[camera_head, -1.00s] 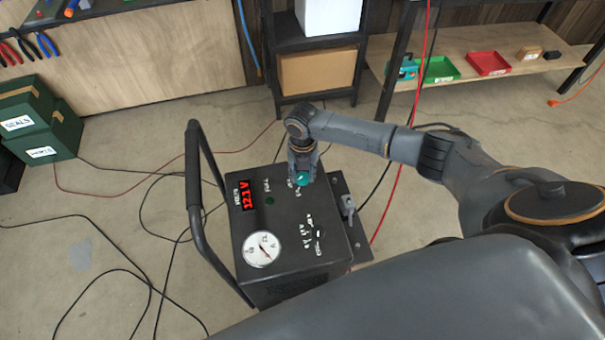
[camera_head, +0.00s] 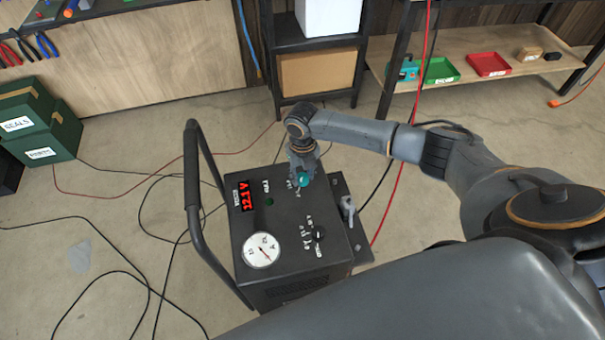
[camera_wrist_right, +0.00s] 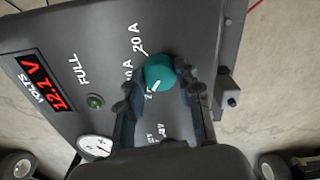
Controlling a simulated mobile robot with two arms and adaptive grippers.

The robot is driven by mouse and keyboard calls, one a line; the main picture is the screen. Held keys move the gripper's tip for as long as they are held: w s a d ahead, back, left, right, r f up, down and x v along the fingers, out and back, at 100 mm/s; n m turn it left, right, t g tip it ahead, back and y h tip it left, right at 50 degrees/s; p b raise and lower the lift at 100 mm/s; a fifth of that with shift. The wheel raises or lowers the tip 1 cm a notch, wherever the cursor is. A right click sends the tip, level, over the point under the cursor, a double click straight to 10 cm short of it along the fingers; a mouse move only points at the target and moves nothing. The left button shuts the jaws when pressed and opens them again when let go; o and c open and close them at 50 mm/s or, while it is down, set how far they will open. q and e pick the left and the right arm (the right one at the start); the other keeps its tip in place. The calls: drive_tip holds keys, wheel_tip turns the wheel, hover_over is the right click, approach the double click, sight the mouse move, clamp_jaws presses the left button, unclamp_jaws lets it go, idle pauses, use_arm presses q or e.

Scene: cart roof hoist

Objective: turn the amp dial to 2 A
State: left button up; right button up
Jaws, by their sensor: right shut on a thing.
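The amp dial is a round teal knob (camera_wrist_right: 160,72) on the dark top panel of the charger cart (camera_head: 285,265); it also shows in the head view (camera_head: 305,181). My right gripper (camera_wrist_right: 162,84) is shut on the dial from above, one finger on each side, and it shows in the head view too (camera_head: 303,178). The dial's short white mark points down-left in the wrist view, towards a partly hidden label beginning with 2. The 20 A label and a partly covered "0 A" label stand beside the dial. My left gripper is not in view.
The panel also holds a red 12.1 V display (camera_head: 246,196), a green FULL lamp (camera_head: 269,201), a round white gauge (camera_head: 261,250) and a black selector knob (camera_head: 318,234). A tall handle (camera_head: 193,165) rises at the cart's left. Cables lie on the floor.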

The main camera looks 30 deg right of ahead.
sight(303, 177)
drive_tip(key=o, duration=1.1)
drive_tip(key=shift+o, duration=0.2)
wheel_tip(303, 177, up, 12)
